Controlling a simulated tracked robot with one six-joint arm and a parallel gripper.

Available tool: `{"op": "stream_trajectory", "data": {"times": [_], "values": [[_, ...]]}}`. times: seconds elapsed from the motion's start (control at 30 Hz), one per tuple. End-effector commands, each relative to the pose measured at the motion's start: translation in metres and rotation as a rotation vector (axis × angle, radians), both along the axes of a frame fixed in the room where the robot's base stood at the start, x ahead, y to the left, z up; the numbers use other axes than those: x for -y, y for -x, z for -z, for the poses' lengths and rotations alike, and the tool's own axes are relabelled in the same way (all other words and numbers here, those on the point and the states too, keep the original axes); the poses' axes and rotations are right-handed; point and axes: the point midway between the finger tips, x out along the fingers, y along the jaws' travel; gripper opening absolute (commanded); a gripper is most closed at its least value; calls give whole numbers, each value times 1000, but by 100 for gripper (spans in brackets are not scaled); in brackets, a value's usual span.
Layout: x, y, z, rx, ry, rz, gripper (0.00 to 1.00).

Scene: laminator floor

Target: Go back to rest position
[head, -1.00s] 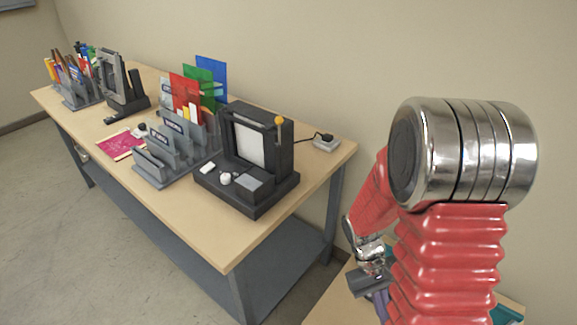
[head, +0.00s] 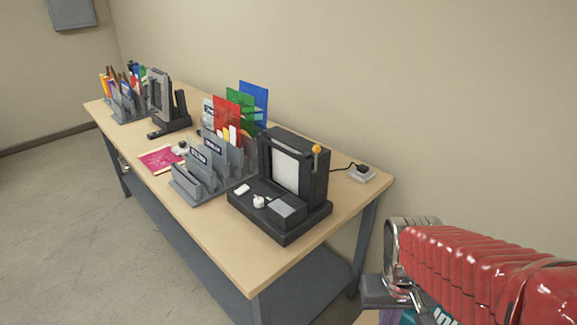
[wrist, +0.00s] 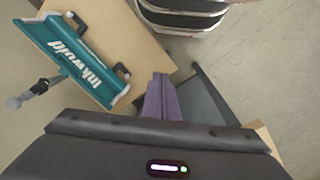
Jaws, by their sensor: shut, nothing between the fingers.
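My gripper (wrist: 160,98) shows in the wrist view as two purple fingers pressed together, with nothing between them. It points down over the gap beside a wooden surface. In the head view, my red arm with its silver joint is low at the right, and only a little of my gripper (head: 389,317) shows at the bottom edge. The fingertips are cut off there. My gripper is well to the right of the long workbench (head: 225,258) and touches nothing that I can see.
A black laminator-like machine (head: 310,190), grey sorters (head: 190,186) with coloured sheets and a pink sheet (head: 160,160) stand on the bench. Floor at left is clear.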

Motion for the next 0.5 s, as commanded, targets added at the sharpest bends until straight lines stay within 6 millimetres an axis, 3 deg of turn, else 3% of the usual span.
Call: {"op": "stream_trajectory", "data": {"times": [0.5], "values": [[-31,12,-78,295,-42,-21,0]]}}
